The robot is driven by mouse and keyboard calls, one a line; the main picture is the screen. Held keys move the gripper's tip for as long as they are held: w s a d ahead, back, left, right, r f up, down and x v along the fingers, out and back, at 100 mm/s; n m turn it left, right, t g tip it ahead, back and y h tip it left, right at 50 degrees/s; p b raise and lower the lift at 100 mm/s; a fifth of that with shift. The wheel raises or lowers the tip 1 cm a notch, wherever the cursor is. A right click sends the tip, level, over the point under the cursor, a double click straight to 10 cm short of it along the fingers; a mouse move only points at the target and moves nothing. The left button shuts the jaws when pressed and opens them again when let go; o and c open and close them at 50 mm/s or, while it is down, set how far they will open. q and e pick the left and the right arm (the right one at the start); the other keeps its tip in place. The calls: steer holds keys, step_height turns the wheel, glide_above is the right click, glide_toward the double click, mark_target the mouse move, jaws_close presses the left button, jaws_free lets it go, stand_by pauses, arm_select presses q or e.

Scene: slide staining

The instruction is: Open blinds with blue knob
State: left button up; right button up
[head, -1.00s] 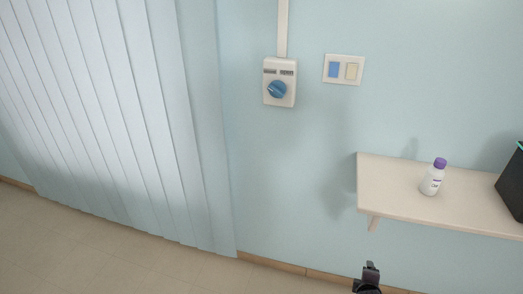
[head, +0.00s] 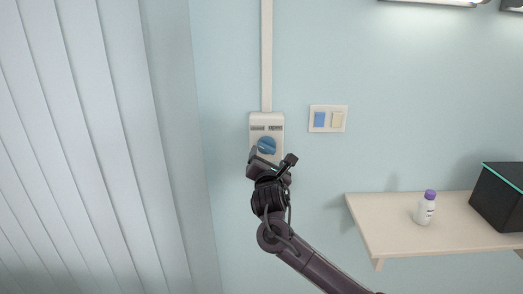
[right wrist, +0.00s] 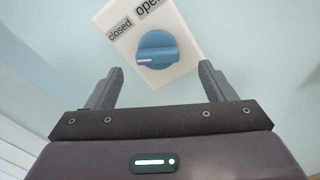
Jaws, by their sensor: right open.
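The blue knob (head: 267,146) sits on a white wall box (head: 266,119) beside the blinds. In the right wrist view the knob (right wrist: 157,49) has a white pointer line aimed left, on the side of the "closed" label (right wrist: 119,29); the "open" label (right wrist: 148,6) is to the right. The vertical blinds (head: 85,140) hang closed at the left. My right gripper (head: 271,158) is in front of the box, just below the knob. Its fingers (right wrist: 160,82) are open and apart, with the knob ahead between them and not gripped. My left gripper is out of view.
A switch plate (head: 328,118) with a blue and a cream switch is right of the box. A shelf (head: 385,225) holds a white bottle with a purple cap (head: 425,209) and a black box (head: 502,195). A conduit (head: 266,55) runs up from the wall box.

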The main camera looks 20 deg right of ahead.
mark_target(266, 150)
steer(key=x, duration=0.4)
steer(key=shift+a+p, duration=0.25)
steer(key=shift+p, duration=0.1)
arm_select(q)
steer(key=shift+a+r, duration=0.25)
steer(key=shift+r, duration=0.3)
arm_select(e)
steer(key=shift+w+d, duration=0.2)
steer(key=shift+w, duration=0.4)
steer(key=shift+c, duration=0.2)
steer(key=c, duration=0.7)
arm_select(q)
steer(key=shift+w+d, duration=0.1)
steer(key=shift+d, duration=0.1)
arm_select(e)
steer(key=shift+c, duration=1.2)
